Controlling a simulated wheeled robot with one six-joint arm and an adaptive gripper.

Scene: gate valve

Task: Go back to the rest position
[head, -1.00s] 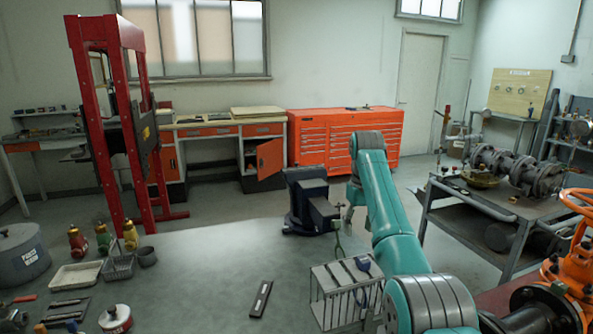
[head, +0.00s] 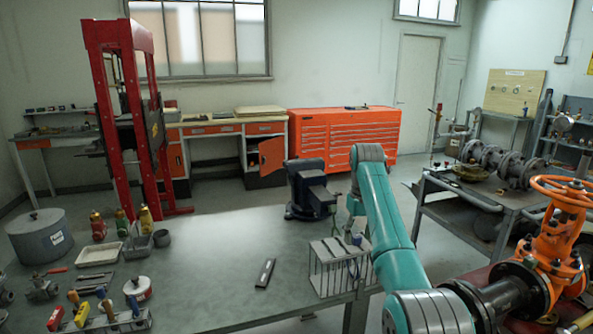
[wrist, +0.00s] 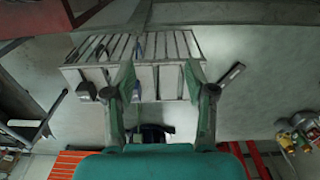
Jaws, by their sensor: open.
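My gripper shows in the wrist view (wrist: 157,78), its two green fingers spread apart with nothing held between them. Beyond the fingers in that view is a grey wire rack (wrist: 180,48); touching or apart cannot be told. In the head view my teal arm rises at the right of the workbench and bends down at its far end, so the gripper is mostly hidden behind it. The orange gate valve (head: 558,240) with its orange handwheel (head: 562,190) stands at the right, apart from my gripper.
The grey workbench (head: 215,255) carries the wire rack (head: 335,268), a dark vise (head: 310,190), a flat dark bar (head: 265,272), a grey pot (head: 40,237) and several tools. A cart (head: 455,190) with pipe fittings stands at the right. Floor shows between bench and orange cabinet (head: 345,138).

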